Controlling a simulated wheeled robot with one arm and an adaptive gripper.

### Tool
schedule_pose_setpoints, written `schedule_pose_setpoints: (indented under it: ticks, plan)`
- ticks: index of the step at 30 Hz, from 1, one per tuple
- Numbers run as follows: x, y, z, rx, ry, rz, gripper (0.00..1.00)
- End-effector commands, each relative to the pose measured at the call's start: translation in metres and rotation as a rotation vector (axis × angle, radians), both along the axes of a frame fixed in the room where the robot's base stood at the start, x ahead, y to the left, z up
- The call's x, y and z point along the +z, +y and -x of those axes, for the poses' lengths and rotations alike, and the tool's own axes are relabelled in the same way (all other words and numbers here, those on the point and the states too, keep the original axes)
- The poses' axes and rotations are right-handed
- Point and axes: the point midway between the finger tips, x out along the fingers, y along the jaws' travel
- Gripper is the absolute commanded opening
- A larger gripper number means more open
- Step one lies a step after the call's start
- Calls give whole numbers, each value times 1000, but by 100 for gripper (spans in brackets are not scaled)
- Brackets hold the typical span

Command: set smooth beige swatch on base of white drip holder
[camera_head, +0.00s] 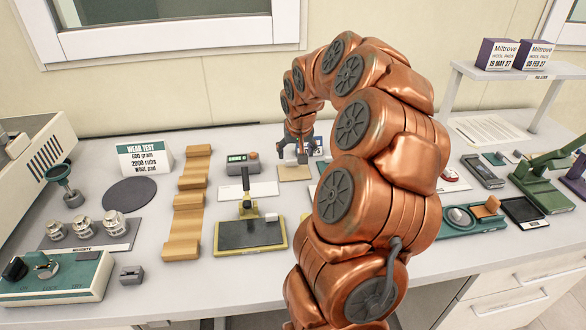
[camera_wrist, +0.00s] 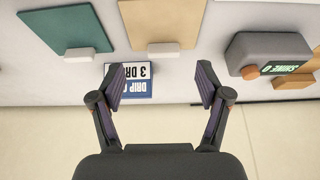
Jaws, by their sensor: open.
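The smooth beige swatch (camera_wrist: 160,20) lies flat on the table, with a white tab (camera_wrist: 163,50) at its edge towards my fingers in the wrist view. In the head view the beige swatch (camera_head: 294,174) lies just in front of my gripper (camera_head: 300,152). In the wrist view my gripper (camera_wrist: 161,84) is open and empty, its fingertips short of the tab and apart from it. I cannot clearly make out the white drip holder; my arm hides much of the table's middle. A pale piece with something red (camera_head: 449,177) shows partly right of my arm.
A blue-and-white drip card (camera_wrist: 130,88) lies near the left finger in the wrist view. A teal swatch (camera_wrist: 66,30) is left of the beige one, a grey gloss meter (camera_wrist: 268,52) right. A yellow-edged black tray with a post (camera_head: 250,235) stands nearer in the head view.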

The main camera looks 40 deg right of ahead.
Motion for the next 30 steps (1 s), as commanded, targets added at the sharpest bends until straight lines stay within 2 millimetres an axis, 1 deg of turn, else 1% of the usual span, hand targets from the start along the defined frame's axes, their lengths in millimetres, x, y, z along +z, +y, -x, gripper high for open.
schedule_pose_setpoints:
  ticks: [3, 11, 22, 25, 30]
  plan:
    - [-8, 0, -3, 2, 4, -3, 76]
    - [-17, -5, -9, 2, 4, -2, 76]
    - [-50, -15, -24, 0, 2, -3, 76]
    - [-54, -16, -25, 0, 1, -2, 76]
    - [-54, -16, -25, -1, 1, -1, 76]
